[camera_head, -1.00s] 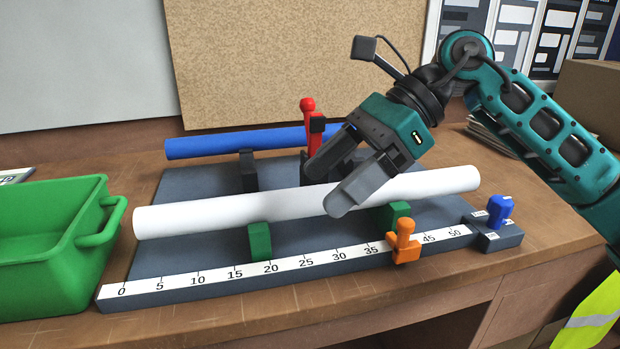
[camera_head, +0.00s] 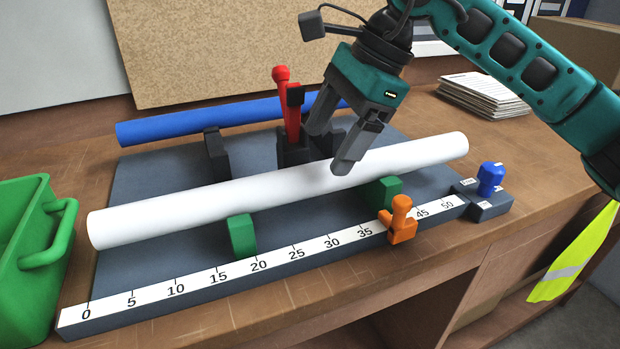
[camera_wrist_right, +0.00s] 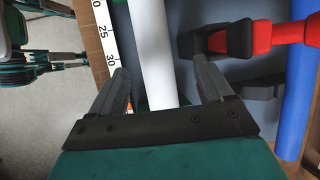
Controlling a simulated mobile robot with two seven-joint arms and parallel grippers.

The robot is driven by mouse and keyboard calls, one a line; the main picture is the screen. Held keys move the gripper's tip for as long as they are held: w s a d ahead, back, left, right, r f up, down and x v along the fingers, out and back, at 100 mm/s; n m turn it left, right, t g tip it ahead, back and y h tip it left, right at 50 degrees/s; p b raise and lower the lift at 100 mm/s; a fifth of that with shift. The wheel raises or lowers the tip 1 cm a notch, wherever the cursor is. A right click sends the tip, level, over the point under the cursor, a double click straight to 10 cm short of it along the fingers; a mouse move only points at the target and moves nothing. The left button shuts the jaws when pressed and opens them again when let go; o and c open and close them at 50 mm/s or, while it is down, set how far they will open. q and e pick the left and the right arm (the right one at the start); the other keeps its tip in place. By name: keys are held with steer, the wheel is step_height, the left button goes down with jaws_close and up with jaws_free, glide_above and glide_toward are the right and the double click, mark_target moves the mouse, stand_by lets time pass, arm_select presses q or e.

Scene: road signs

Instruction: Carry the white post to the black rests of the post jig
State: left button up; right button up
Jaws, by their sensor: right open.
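The white post (camera_head: 250,193) lies across the front of the jig (camera_head: 130,281), over two green rests (camera_head: 242,236) (camera_head: 381,192). My right gripper (camera_head: 331,147) is open above the post's right half, one finger on the far side and one on the near side. In the right wrist view, the white post (camera_wrist_right: 153,50) runs between the two open fingers (camera_wrist_right: 160,78), with gaps on both sides. A black rest (camera_head: 216,155) stands behind the white post; another dark support near the gripper is partly hidden.
A blue post (camera_head: 190,122) lies at the back of the jig. A red-handled clamp (camera_head: 290,108) stands close behind my gripper. An orange stop (camera_head: 401,221) sits on the ruler, a blue knob (camera_head: 490,178) at its right end. A green bin (camera_head: 25,265) stands left.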

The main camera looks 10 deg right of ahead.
mark_target(323, 165)
steer(key=x, duration=0.2)
steer(key=d+x, duration=0.1)
steer(key=x, duration=0.1)
steer(key=shift+s+a+f, duration=0.15)
steer(key=shift+s+f, duration=0.1)
steer(key=shift+f, duration=0.15)
steer(key=shift+a+f, duration=0.25)
steer(key=shift+f, duration=0.2)
steer(key=shift+w+r, duration=0.1)
jaws_close()
